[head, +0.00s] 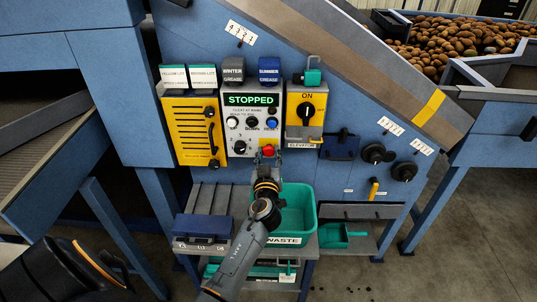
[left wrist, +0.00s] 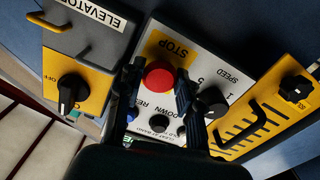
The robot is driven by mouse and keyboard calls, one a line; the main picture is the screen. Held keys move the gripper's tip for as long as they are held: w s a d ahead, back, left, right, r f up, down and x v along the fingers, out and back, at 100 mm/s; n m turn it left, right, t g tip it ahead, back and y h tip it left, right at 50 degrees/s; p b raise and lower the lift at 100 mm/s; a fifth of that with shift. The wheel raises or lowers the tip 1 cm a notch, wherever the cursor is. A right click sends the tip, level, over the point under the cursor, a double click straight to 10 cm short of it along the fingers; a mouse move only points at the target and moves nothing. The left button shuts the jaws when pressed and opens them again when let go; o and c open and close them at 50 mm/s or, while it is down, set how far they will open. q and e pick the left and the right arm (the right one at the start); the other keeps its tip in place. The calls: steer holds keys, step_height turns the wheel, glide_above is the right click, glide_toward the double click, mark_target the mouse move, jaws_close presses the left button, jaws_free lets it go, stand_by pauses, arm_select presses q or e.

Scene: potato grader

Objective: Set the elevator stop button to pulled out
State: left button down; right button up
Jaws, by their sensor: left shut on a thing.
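The red stop button (head: 268,151) is at the bottom right of the white control panel (head: 239,139), below a display reading STOPPED. In the left wrist view the red button (left wrist: 158,77) shows next to a yellow STOP label (left wrist: 172,48). My left gripper (head: 267,158) reaches up to it from below. In the left wrist view its two dark fingers stand on either side of the button, shut on it. I cannot tell whether the button is pushed in or pulled out. My right gripper is not in view.
A yellow box with a black knob (head: 307,111), labelled ELEVATOR, sits right of the panel. A yellow box with a handle (head: 194,131) is on the left. The speed knob (left wrist: 212,101) is close to one finger. A green WASTE bin (head: 304,207) stands below.

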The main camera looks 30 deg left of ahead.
mark_target(269, 123)
arm_select(q)
steer(key=shift+s+d+f+b, duration=0.2)
steer(key=shift+s+f+b, duration=0.05)
steer(key=shift+b, duration=0.2)
steer(key=shift+s+d+r+b, duration=0.15)
steer(key=shift+s+d+b, duration=0.15)
steer(key=shift+s, duration=0.2)
steer(key=c, duration=1.1)
jaws_free()
steer(key=shift+c, duration=0.2)
steer(key=o, duration=0.3)
steer(key=shift+r, duration=5.1)
